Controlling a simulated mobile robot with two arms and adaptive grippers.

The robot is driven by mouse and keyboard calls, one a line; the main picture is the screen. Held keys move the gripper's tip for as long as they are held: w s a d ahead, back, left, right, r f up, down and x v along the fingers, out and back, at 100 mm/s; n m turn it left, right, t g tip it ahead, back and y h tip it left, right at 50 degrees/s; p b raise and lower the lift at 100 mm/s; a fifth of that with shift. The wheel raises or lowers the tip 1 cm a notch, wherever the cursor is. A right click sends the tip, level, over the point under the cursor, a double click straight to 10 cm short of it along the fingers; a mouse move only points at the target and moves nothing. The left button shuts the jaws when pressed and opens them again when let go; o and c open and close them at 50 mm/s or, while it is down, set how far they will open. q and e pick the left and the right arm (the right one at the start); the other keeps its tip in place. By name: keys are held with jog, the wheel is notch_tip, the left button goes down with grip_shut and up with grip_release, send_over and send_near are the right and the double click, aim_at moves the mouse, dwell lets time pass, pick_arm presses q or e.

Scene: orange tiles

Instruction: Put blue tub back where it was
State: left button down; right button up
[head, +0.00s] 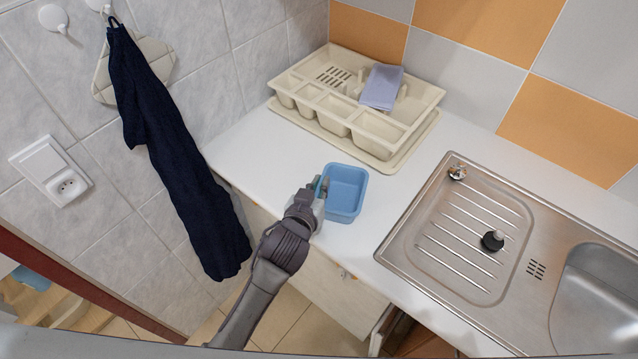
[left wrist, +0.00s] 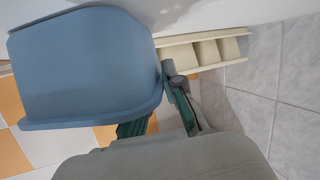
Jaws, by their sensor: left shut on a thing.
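The blue tub (head: 345,191) is a small open rectangular container at the front left part of the white counter. It looks empty in the head view. My left gripper (head: 321,190) is shut on the tub's left wall. In the left wrist view the tub (left wrist: 80,68) fills the upper left, and the gripper's fingers (left wrist: 155,110) are at its edge. Whether the tub's bottom touches the counter I cannot tell. My right gripper is in neither view.
A cream dish rack (head: 425,100) with a lilac cloth (head: 382,87) stands on the counter (head: 262,150) behind the tub. A steel sink (head: 400,245) with a black plug (head: 492,240) lies to the right. A dark towel (head: 175,165) hangs on the left wall. Counter between rack and sink is clear.

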pick_arm(q)
jog(key=c, duration=1.3)
grip_release()
jog(key=shift+f, duration=0.1)
jog(key=shift+w, duration=0.1)
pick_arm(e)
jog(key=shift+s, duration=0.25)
pick_arm(q)
jog(key=shift+r, duration=0.2)
jog(key=shift+s, duration=0.3)
jog(key=b+v, duration=0.1)
jog(key=v, duration=1)
jog(key=shift+s+a+r, duration=0.15)
jog(key=shift+s, duration=0.05)
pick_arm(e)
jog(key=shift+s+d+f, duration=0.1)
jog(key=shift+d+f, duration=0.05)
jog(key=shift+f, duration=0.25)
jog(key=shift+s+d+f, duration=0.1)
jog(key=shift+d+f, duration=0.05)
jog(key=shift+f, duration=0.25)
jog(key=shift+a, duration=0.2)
